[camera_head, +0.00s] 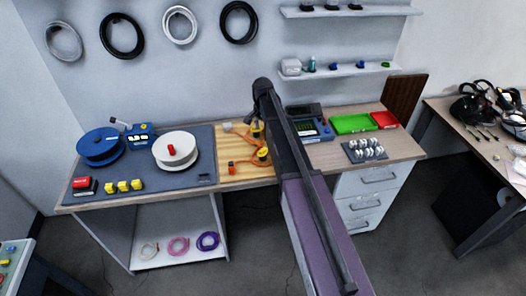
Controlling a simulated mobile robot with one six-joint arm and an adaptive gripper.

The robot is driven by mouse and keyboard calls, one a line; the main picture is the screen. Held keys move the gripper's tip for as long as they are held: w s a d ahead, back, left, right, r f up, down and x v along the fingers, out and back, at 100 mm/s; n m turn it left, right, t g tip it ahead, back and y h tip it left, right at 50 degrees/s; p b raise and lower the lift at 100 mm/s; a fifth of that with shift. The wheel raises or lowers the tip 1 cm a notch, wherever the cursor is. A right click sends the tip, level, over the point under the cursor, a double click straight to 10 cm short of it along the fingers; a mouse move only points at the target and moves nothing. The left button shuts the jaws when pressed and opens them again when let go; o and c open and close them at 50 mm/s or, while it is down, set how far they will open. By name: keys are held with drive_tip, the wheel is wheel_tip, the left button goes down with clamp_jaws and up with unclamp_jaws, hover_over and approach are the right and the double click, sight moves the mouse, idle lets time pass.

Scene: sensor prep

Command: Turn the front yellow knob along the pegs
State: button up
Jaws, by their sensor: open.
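A light wooden board (237,149) lies in the middle of the bench and carries small yellow and orange parts. One yellow part (257,128) stands toward the back, close to the left side of my arm. Another yellow-orange part (262,154) sits nearer the front, partly covered by my arm. They look like knobs, but they are too small to tell how they are turned. I cannot make out the pegs. My arm rises over the front edge of the bench and hides the board's right side. I cannot make out my gripper.
A dark mat (195,179) on the left holds a blue spool (99,145), a white spool (176,147) and several yellow blocks. Right of my arm are a meter (311,123), a green tray (351,123), a red tray (384,119) and a grey rack (355,157).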

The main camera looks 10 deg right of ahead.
sight(263, 149)
drive_tip(key=shift+f+b, duration=5.3)
drive_tip(key=shift+f, duration=0.35)
clamp_jaws()
